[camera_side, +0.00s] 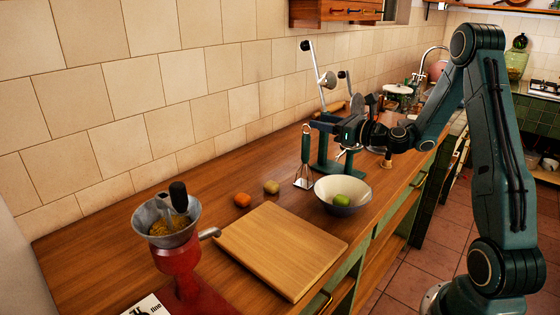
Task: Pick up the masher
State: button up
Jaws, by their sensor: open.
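The masher (306,150) has a dark green handle and a flared metal head. It stands close to upright, head down, on the wooden counter just left of the white bowl. My gripper (318,125) points left, level with the top of the masher's handle and very close to it in the picture. It is open. I cannot tell whether its fingers are around the handle or beside it, as they overlap dark parts of the equipment behind.
A white bowl (328,188) holds a green fruit (341,200). An orange fruit (242,200) and a yellowish one (271,187) lie near a wooden board (270,245). A red grinder (178,262) stands front left. A green-based lever press (328,165) stands behind the bowl.

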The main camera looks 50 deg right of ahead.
aim_at(303, 134)
notch_tip(303, 134, down, 6)
jog(key=shift+r, duration=0.2)
jog(key=shift+w+a, duration=0.15)
jog(key=shift+w, duration=1.15)
jog(key=shift+w+a, duration=0.15)
jog(key=shift+w, duration=1.1)
jog(key=shift+w+a, duration=0.1)
jog(key=shift+w, duration=1.15)
grip_shut()
jog(key=shift+r, duration=0.1)
